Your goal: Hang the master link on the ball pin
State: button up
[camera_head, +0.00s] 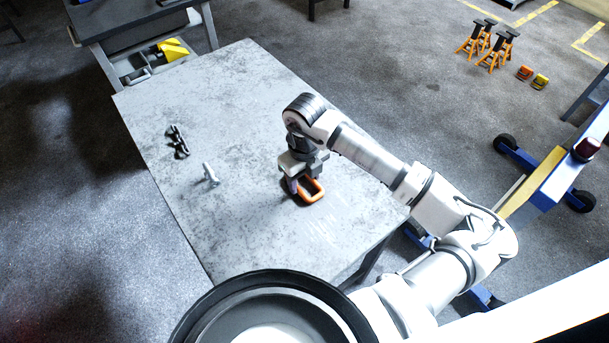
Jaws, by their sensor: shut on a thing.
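The master link appears as an orange oblong ring (316,192) at the right part of the grey table (250,85). My gripper (299,184) points down and is shut on the ring's left side. The ring's right side shows clear of the jaws; part of its left side is hidden by them. I cannot tell whether the ring touches the tabletop. A small silver pin-like piece (211,174), which looks like the ball pin, is on the table left of my gripper, apart from the ring. Its ball end is too small to make out clearly.
Dark metal pieces (178,142) lie near the table's left side. A dark workbench (130,18) stands behind, with a yellow item (172,49) below. A blue frame (560,178) with a dark red knob (586,148) is at right. Orange stands (490,50) are farther back. The table's middle is clear.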

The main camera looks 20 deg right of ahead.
jog(key=shift+f+b, duration=0.2)
jog(key=shift+b, duration=0.2)
jog(key=o, duration=1.1)
jog(key=shift+r, duration=0.1)
jog(key=shift+r+p, duration=0.15)
jog(key=shift+p, duration=0.8)
jog(key=shift+d+r+b, duration=0.1)
jog(key=shift+r+b, duration=0.2)
jog(key=shift+b, duration=0.3)
notch_tip(320, 180, up, 13)
jog(key=b, duration=0.3)
jog(key=shift+d+b, duration=0.25)
jog(key=shift+b, duration=0.15)
jog(key=shift+s+f, duration=0.1)
